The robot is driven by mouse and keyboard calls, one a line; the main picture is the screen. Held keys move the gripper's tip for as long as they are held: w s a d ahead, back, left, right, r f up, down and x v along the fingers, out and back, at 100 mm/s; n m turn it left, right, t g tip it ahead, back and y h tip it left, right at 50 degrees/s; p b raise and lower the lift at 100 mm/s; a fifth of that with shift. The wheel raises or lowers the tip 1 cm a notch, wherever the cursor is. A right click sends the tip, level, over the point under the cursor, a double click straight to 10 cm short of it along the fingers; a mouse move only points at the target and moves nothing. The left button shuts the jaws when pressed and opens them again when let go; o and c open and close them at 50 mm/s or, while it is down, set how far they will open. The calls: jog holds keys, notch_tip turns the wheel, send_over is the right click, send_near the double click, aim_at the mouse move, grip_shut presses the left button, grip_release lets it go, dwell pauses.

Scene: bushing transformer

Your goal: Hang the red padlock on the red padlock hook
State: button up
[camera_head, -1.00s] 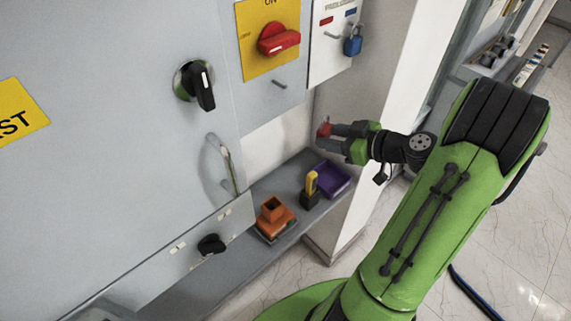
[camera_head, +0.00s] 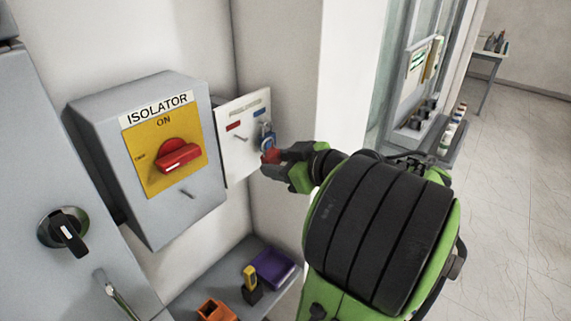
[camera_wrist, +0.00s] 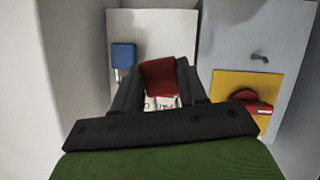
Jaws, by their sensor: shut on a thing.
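The red padlock (camera_head: 271,156) is held between the fingertips of my gripper (camera_head: 272,163). In the wrist view the red padlock (camera_wrist: 160,76) sits between the two dark fingers of my gripper (camera_wrist: 158,84). The white padlock board (camera_head: 237,168) is just left of my gripper in the head view. A peg under its red label (camera_head: 233,126) is the red padlock hook (camera_head: 241,137), bare and to the left of the held padlock. In the wrist view that hook cannot be made out. The padlock appears in front of the board, apart from the hook.
A blue padlock (camera_head: 267,136) hangs on the board beside the held padlock; it also shows in the wrist view (camera_wrist: 123,55). The isolator box (camera_head: 187,215) with its red handle (camera_head: 178,158) stands left of the board. A shelf below holds a purple tray (camera_head: 273,266).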

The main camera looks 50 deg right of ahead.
jog(key=shift+w+a, duration=0.2)
jog(key=shift+w, duration=0.45)
jog(key=shift+r+x, duration=0.15)
jog(key=shift+x, duration=1.3)
jog(key=shift+r+x, duration=0.15)
jog(key=shift+x, duration=1.25)
jog(key=shift+w+a+r, duration=0.1)
jog(key=shift+w+a, duration=0.05)
jog(key=shift+a, duration=0.05)
jog(key=o, duration=1.2)
